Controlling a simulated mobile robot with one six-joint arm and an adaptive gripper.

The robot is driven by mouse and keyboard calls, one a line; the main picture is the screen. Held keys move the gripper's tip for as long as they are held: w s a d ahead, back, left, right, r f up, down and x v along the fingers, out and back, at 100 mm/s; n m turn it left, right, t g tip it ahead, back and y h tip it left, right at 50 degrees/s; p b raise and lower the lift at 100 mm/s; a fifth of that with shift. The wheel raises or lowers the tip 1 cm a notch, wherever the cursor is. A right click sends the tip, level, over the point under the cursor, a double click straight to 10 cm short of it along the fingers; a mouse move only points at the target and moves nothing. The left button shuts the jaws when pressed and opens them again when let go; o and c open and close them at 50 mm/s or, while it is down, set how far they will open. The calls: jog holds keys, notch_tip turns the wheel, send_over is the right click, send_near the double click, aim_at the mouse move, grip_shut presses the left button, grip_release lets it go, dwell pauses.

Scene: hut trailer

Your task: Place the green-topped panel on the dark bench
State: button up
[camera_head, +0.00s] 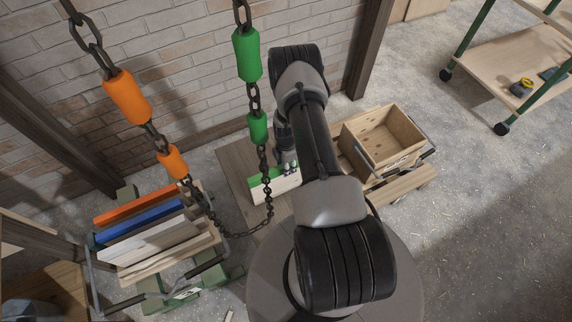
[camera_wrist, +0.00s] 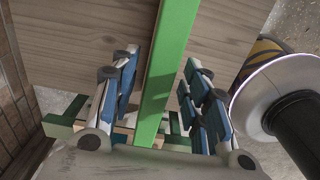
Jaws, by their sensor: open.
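The green-topped panel (camera_head: 275,188) has a pale face and a bright green top edge. It appears upright on a brownish-grey wooden bench (camera_head: 236,160), which seems to be the dark bench. In the wrist view the green edge (camera_wrist: 158,100) runs between the blue-padded fingers of my gripper (camera_wrist: 161,72). The fingers are open, one on each side, with a visible gap to the edge. The wooden bench (camera_wrist: 70,45) shows below it. In the head view my arm hides most of the gripper and the panel's right end.
A rack at the lower left holds panels with orange (camera_head: 135,204), blue (camera_head: 140,221) and pale tops. Hanging chains with orange (camera_head: 126,97) and green (camera_head: 246,55) sleeves cross the head view. A wooden crate (camera_head: 381,138) stands right of my arm.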

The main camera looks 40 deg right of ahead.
notch_tip(320, 180, up, 12)
jog(key=p, duration=0.3)
jog(key=shift+f, duration=0.15)
dwell(0.4)
